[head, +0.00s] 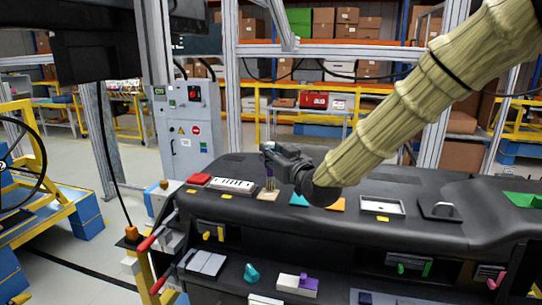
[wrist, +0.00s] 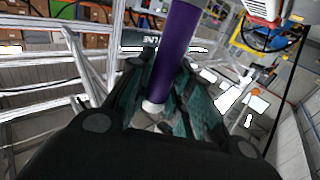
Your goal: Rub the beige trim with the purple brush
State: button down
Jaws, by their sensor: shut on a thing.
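My gripper (head: 272,158) is shut on the purple brush (head: 270,182) above the left part of the black dashboard. The brush hangs roughly upright with its lower end down at the beige trim (head: 267,194), a small flat tan patch on the dashboard top. The brush end appears to meet the trim, but I cannot tell whether it presses on it. In the wrist view the purple handle (wrist: 177,45) stands up between the fingers (wrist: 158,108); the trim is hidden there.
The dashboard (head: 330,165) also bears a red block (head: 199,179), a white vented panel (head: 232,186), a teal patch (head: 299,199), an orange patch (head: 336,204) and a white frame (head: 382,205). A grey control cabinet (head: 187,130) stands behind left.

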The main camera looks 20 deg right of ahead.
aim_at(271, 143)
jog(key=shift+r+p, duration=1.1)
jog(key=shift+r, duration=1.55)
jog(key=shift+r, duration=0.1)
jog(key=shift+r+p, duration=0.6)
jog(key=shift+r, duration=0.8)
